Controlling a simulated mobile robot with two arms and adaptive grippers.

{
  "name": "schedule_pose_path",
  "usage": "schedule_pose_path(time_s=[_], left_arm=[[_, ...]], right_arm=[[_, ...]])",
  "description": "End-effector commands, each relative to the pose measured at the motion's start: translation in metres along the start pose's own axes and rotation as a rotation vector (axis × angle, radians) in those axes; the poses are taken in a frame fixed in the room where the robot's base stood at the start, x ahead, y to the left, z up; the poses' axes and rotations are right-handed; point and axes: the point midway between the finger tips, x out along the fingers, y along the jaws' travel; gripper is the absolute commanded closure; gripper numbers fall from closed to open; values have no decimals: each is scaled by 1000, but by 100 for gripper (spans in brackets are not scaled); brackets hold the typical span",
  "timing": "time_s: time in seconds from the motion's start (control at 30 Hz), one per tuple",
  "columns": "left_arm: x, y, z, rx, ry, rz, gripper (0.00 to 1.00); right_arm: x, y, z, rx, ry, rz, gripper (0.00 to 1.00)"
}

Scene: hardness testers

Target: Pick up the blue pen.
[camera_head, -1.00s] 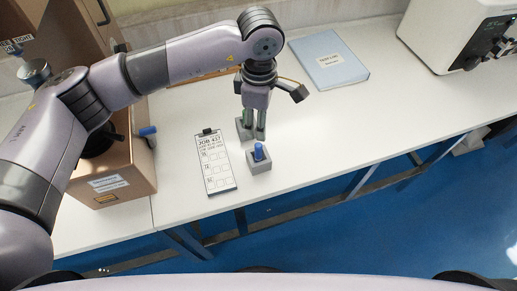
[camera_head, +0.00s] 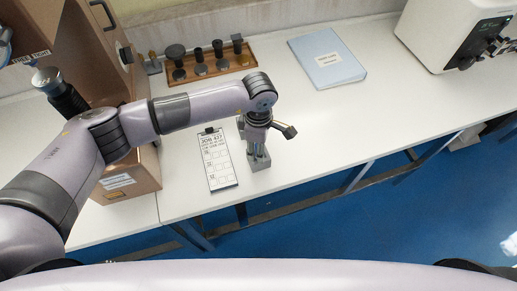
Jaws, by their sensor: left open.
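My left gripper (camera_head: 258,155) is open and points down over the small grey block (camera_head: 262,166) near the table's front edge. Its fingers hide the top of the block. The blue pen, which stood upright in this block in the earlier frame, is now hidden behind or between the fingers. I cannot tell whether they touch it. My right gripper is not in view.
A job card on a clipboard (camera_head: 218,162) lies just left of the block. Behind are a wooden tray (camera_head: 240,62) with several dark pieces and a blue folder (camera_head: 327,58). A white machine (camera_head: 462,32) stands at the right; a brown box (camera_head: 143,172) is at the left.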

Motion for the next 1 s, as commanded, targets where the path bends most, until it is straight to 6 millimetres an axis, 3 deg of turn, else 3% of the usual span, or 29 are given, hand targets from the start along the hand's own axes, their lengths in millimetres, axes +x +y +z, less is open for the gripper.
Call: schedule_pose_path(time_s=[0.1,0.7,1.0], left_arm=[[0,0,0,0,0,0,59],[0,0,0,0,0,1,99],[-1,0,0,0,0,1,100]], right_arm=[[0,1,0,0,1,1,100],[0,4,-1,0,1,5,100],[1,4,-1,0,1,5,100]])
